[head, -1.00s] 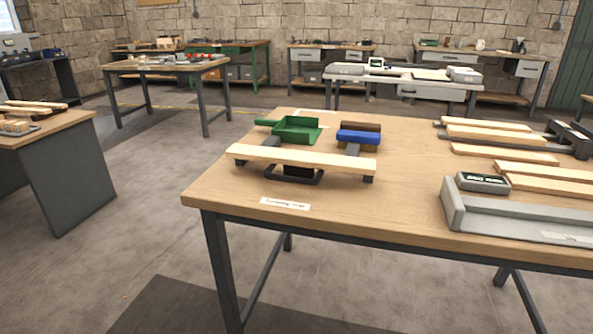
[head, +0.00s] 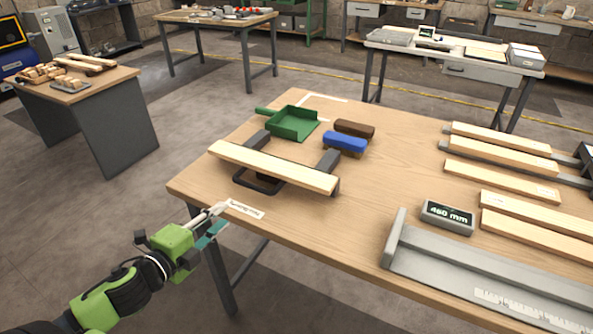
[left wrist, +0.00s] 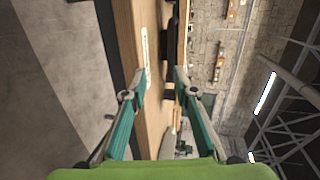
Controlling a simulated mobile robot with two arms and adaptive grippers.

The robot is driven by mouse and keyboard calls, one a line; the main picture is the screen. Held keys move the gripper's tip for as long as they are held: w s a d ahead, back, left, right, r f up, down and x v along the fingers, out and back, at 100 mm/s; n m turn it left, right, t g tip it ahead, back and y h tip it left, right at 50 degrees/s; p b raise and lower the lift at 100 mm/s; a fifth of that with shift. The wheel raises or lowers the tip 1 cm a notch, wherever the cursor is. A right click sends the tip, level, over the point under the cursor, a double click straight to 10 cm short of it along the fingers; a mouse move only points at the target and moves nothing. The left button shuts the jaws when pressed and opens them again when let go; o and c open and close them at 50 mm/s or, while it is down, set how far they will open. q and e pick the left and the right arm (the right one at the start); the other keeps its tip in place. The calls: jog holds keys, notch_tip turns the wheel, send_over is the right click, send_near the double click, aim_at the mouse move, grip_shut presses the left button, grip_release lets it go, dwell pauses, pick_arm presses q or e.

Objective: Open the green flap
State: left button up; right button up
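No part that is clearly a green flap shows. The green thing on the table is a shallow dustpan-like tray (head: 297,124) with a short handle to its left. It lies behind a pale plank (head: 272,167) that rests across dark supports. My left gripper (head: 222,216) is off the near left edge of the table, beside a white label (head: 245,209), well short of the green tray. In the left wrist view its two teal-padded fingers (left wrist: 159,84) stand apart with nothing between them. My right gripper is not in view.
The wooden table (head: 350,225) also carries a blue brush-like block (head: 345,141), a brown block (head: 354,128), several planks on the right, a grey measuring trough (head: 470,275) and a display box (head: 447,217) reading 460 mm. The table's middle is clear. A side bench (head: 100,90) stands left.

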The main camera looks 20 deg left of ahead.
aim_at(254, 189)
pick_arm(q)
jog(key=shift+m+h, duration=0.4)
jog(key=shift+d+r+p+x, duration=0.1)
jog(key=shift+d+r+x, duration=0.2)
jog(key=shift+x, duration=2)
jog(key=shift+d+r+p+x, duration=0.1)
jog(key=shift+r+x, duration=0.3)
jog(key=shift+x, duration=1.95)
jog(key=shift+d+r+p+x, duration=0.1)
jog(key=shift+d+r+x, duration=0.25)
jog(key=shift+x, duration=1.95)
jog(key=shift+w+a, duration=0.1)
jog(key=shift+w, duration=0.1)
grip_shut()
